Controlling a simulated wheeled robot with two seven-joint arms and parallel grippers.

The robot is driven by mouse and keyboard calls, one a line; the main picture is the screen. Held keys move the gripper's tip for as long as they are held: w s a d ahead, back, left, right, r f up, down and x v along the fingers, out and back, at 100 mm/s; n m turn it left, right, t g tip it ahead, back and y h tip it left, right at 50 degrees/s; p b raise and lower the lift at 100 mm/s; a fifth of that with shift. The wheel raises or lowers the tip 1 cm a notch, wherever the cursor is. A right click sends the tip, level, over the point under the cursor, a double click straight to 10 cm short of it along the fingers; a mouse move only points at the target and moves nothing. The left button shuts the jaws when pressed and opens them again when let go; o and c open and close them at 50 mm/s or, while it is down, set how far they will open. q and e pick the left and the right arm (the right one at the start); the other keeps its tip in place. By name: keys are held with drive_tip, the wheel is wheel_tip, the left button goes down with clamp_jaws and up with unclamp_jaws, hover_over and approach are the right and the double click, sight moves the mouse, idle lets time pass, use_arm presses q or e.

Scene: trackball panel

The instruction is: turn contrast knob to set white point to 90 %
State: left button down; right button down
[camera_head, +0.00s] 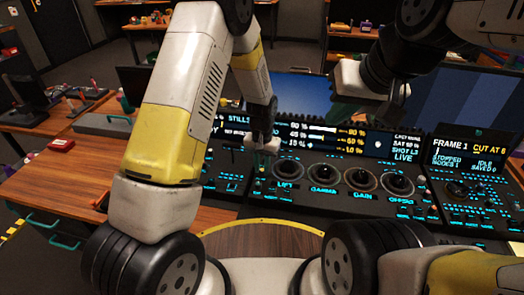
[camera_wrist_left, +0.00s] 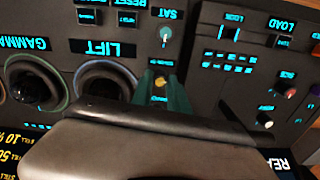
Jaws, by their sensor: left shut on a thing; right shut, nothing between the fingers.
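My left gripper (camera_head: 260,166) reaches down to the console (camera_head: 300,212), just left of the LIFT trackball (camera_head: 289,173). In the left wrist view its teal fingers (camera_wrist_left: 160,90) are shut on a small knob with a yellowish top (camera_wrist_left: 160,81). The knob's label is too small and partly covered to read. The console screen (camera_head: 345,137) shows rows of bars with percentages; one on the right looks like 90 %, but my arm hides part of the screen. My right gripper (camera_head: 345,108) is shut and empty, raised in front of the back monitors.
Several trackballs, including GAMMA (camera_head: 323,177) and GAIN (camera_head: 360,180), line the console. A SAT knob (camera_wrist_left: 165,33) stands close to the held knob. A FRAME display (camera_head: 468,150) is at the right. A wooden desk (camera_head: 60,185) extends left.

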sight(262, 169)
use_arm(q)
drive_tip(key=n, duration=0.7)
drive_tip(key=shift+w, duration=0.1)
idle(0.4)
drive_tip(key=c, duration=1.3)
unclamp_jaws()
drive_tip(key=shift+r, duration=3.9)
drive_tip(key=shift+r, duration=0.1)
